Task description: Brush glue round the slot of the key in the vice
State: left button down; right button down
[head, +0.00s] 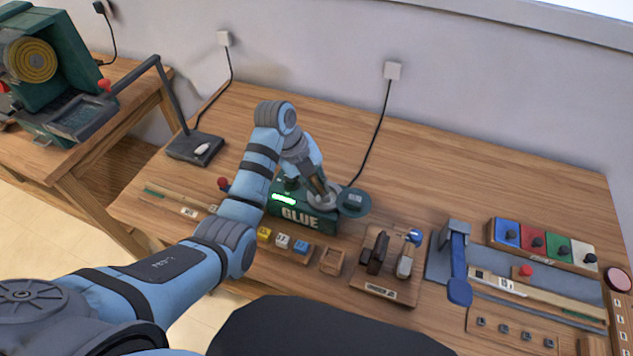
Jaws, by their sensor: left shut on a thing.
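The green glue pot (300,217), marked GLUE, stands mid-table with a lit green strip. Its round lid (353,203) is swung out to the right. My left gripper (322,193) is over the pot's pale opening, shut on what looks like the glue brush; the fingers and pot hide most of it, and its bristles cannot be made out. The vice (455,236), with a blue lever (459,290), is at the right. The key (540,295), a long wooden stick with a pale front part, lies by it; its slot is too small to make out. My right gripper is out of view.
A wooden rack with dark tools (377,290) stands between pot and vice. Coloured boxes (545,243) are behind the key. Small coloured blocks (283,241) and a wooden tray (333,261) lie before the pot. A lamp base (195,148) is back left. The back middle is clear.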

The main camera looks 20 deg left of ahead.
pick_arm(q)
notch_tip(320, 180, up, 7)
jog(key=p, duration=0.6)
jog(key=shift+w+f, duration=0.1)
